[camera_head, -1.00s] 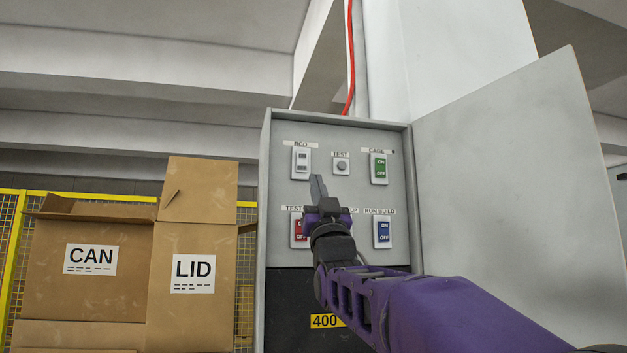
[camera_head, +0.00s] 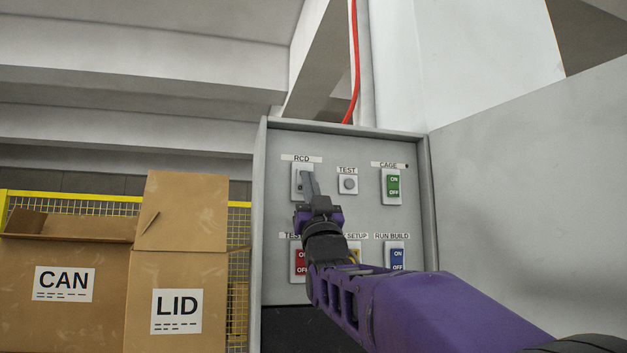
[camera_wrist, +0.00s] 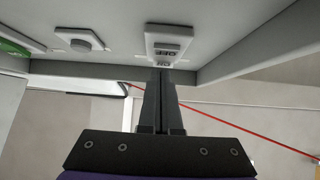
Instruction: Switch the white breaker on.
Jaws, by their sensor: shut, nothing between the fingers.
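The white breaker (camera_head: 297,181) is at the top left of the grey panel, under the RCD label. In the wrist view the white breaker (camera_wrist: 163,38) shows upside-down ON and OFF lettering, with ON nearest my fingers. I cannot tell which way its rocker is tipped. My gripper (camera_head: 307,176) is shut and empty, its fingers pointing up across the right part of the breaker. In the wrist view my gripper (camera_wrist: 161,72) has its tips at the ON end. Whether they touch it is unclear.
A round TEST button (camera_head: 348,184) and a green CAGE breaker (camera_head: 393,186) sit to the right. Red (camera_head: 300,262) and blue (camera_head: 396,257) breakers are below, with a yellow one mostly hidden by my arm. The open cabinet door (camera_head: 530,200) stands right; cardboard boxes (camera_head: 180,270) stand left.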

